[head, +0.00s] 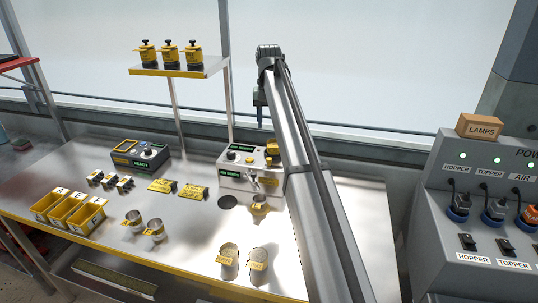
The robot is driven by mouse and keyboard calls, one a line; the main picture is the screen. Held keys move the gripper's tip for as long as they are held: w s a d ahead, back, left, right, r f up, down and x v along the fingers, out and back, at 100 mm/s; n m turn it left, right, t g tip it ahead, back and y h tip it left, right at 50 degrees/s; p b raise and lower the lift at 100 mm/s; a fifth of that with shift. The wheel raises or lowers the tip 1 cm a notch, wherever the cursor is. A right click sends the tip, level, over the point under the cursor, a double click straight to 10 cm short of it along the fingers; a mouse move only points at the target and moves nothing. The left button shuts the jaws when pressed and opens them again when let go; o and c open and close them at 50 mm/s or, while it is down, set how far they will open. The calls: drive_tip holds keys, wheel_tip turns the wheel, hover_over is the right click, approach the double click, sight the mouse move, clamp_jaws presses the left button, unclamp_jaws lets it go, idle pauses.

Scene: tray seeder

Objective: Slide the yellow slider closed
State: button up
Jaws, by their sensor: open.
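My gripper (260,112) hangs below the bent end of my arm, high above the back of the bench, small and dark. It is open, and I see nothing between its fingers. Three yellow canisters (169,56) with black knobs and yellow side tabs stand on the raised shelf at the upper left. My arm covers the right side of the control box.
A grey power panel (490,200) with a LAMPS box (479,127) stands at right.

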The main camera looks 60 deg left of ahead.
sight(269, 158)
wheel_tip(269, 158, down, 13)
drive_tip(key=shift+f, duration=0.1)
idle(0.5)
drive_tip(key=shift+c, duration=0.4)
clamp_jaws()
